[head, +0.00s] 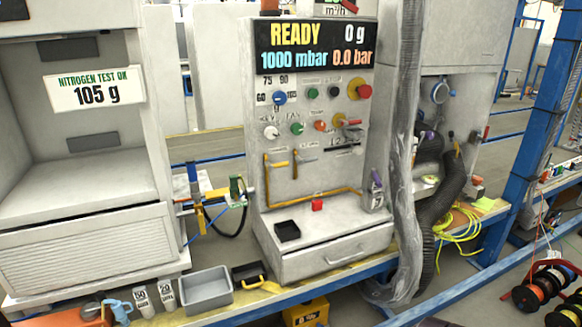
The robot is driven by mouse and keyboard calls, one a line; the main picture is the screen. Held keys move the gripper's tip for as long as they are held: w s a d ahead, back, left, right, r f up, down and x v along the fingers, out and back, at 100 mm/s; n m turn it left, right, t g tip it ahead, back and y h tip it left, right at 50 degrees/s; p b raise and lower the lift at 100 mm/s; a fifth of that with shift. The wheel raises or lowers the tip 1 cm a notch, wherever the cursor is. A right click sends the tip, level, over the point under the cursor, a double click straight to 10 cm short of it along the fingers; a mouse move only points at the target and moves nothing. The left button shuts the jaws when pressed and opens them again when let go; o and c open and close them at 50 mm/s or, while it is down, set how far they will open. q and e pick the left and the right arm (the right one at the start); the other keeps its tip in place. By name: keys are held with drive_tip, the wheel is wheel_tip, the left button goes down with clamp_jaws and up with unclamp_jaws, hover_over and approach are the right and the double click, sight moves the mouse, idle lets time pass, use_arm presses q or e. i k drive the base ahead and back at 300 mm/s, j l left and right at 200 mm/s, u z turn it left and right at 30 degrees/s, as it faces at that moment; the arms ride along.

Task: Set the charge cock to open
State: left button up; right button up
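The charging station's panel (333,175) stands in the middle of the head view. On its lower left are a yellow lever (277,164) lying level and an orange lever (295,165) standing upright, near a brass-coloured pipe (315,200). The labels are too small to read, so I cannot tell which lever is the charge cock. Neither of my grippers is in view, and nothing of mine touches the panel.
The display (315,45) reads READY, 0 g, 1000 mbar and 0.0 bar. Below the panel are a small black tray (287,231) and a red block (317,205). A grey bin (207,289) stands at the bench front. Thick grey hoses (402,200) hang right of the panel.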

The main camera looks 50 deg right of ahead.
sight(270, 166)
drive_tip(key=z, duration=1.5)
